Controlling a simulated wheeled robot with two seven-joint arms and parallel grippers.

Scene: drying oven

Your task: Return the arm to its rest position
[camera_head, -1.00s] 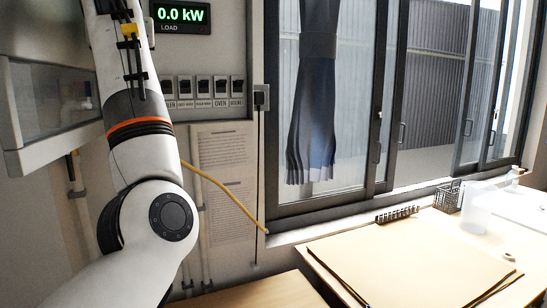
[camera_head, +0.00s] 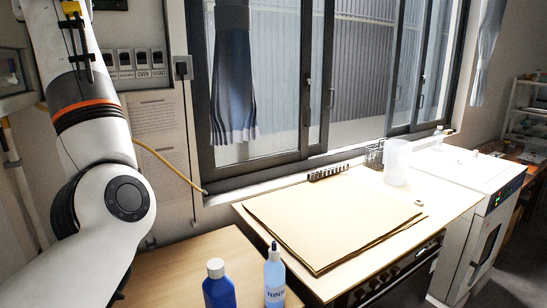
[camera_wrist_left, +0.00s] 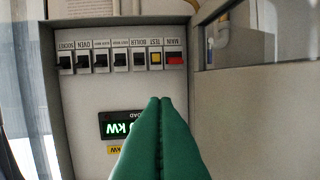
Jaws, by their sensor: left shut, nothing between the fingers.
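My left arm (camera_head: 95,130) is raised at the left of the head view, its upper part running up out of the picture. Its gripper is outside the head view. In the left wrist view my left gripper (camera_wrist_left: 160,102) shows as two green fingers pressed together, with nothing between them. Beyond the fingers is the switch panel (camera_wrist_left: 82,88), seen upside down, with a row of black switches, a yellow test switch (camera_wrist_left: 155,58) and a red main switch (camera_wrist_left: 175,58). The fingertips appear below the row in the picture; I cannot tell their distance from the panel. My right gripper is not in view.
A desk (camera_head: 450,200) carries brown sheets (camera_head: 330,222), a clear container (camera_head: 397,162) and a rack (camera_head: 328,172). A blue bottle (camera_head: 218,290) and a rinse bottle (camera_head: 274,278) stand in front. A white oven (camera_head: 485,235) is at the right. An open panel door (camera_wrist_left: 255,100) borders the wrist view.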

